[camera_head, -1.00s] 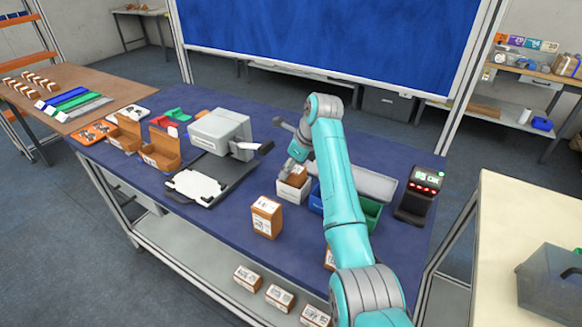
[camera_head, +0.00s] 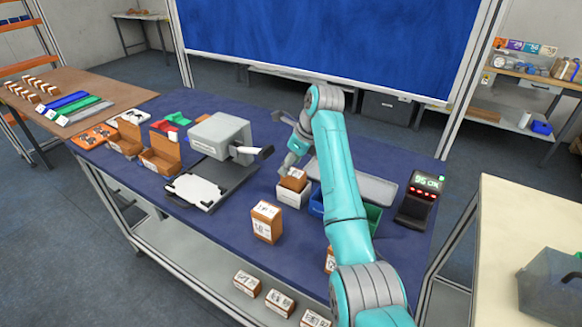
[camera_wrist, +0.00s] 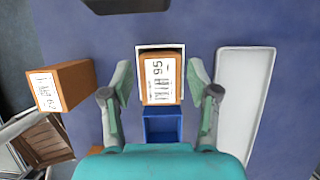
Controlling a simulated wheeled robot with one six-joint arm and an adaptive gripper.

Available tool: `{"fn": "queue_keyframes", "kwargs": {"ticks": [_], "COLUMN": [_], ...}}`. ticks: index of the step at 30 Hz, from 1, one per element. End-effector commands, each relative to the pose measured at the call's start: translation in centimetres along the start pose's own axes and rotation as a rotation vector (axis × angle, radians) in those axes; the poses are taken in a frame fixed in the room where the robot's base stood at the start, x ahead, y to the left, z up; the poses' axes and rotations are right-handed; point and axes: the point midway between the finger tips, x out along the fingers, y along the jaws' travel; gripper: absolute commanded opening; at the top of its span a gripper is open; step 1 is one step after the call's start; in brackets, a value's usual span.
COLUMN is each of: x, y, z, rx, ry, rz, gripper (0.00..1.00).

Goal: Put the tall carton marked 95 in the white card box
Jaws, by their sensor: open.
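The carton marked 95 (camera_wrist: 158,80) stands inside the white card box (camera_wrist: 139,48), its brown body and label showing above the rim. In the head view the carton (camera_head: 293,181) sticks up out of the white box (camera_head: 291,197). My gripper (camera_wrist: 160,76) is open, with one finger on each side of the box and carton, and a gap shows around the carton. In the head view my gripper (camera_head: 291,165) is just above the box, partly hidden by my arm.
Blue (camera_wrist: 162,124) and green (camera_head: 372,217) bins stand beside the box. A grey tray (camera_wrist: 243,105) lies to its right. Another brown carton (camera_head: 266,222) stands in front on the blue table. The display (camera_head: 428,183) shows green text.

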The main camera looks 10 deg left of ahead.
Motion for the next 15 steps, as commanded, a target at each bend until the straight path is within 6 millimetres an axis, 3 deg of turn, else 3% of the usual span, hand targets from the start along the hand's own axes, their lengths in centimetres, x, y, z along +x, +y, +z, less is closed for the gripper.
{"fn": "queue_keyframes", "kwargs": {"ticks": [15], "x": [-2.5], "y": [0.0], "z": [1.0], "rx": [0.0], "ry": [0.0], "rz": [0.0], "gripper": [0.6]}}
